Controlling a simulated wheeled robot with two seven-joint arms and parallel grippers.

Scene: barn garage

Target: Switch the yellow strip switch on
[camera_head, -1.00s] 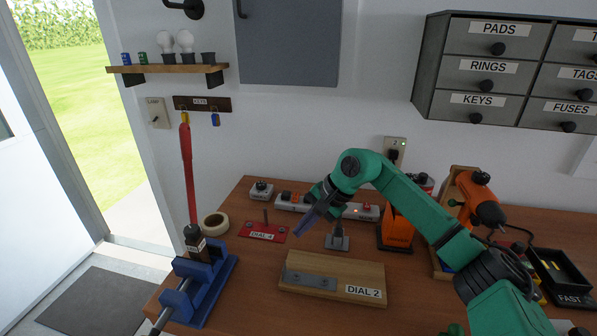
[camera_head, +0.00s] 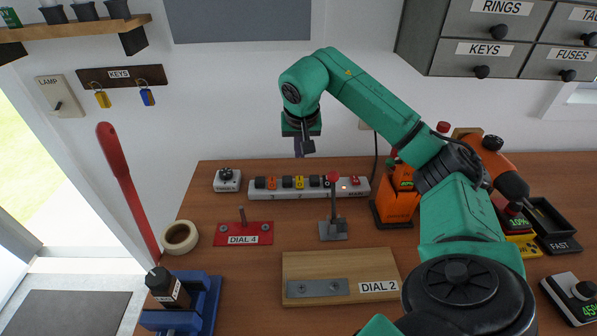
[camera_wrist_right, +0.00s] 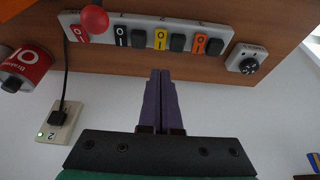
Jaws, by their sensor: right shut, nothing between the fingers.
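The white power strip (camera_head: 262,193) lies on the wooden workbench near the wall, with several colour-marked switches. Its yellow switch (camera_head: 299,182) is near the middle. In the right wrist view the yellow marking (camera_wrist_right: 161,38) has a black rocker beside it; I cannot tell its on or off position. My right gripper (camera_head: 304,152) is shut and empty, pointing down just above the strip near the yellow switch. In the wrist view its purple fingers (camera_wrist_right: 160,75) lie together, close below the yellow marking and apart from it. My left gripper is not in view.
A lever with a red knob (camera_head: 333,178) stands in front of the strip's right part. A red plate labelled DIAL 4 (camera_head: 262,229), a wooden DIAL 2 board (camera_head: 375,265) and a small dial box (camera_head: 227,180) are nearby. An orange device (camera_head: 397,208) stands to the right.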

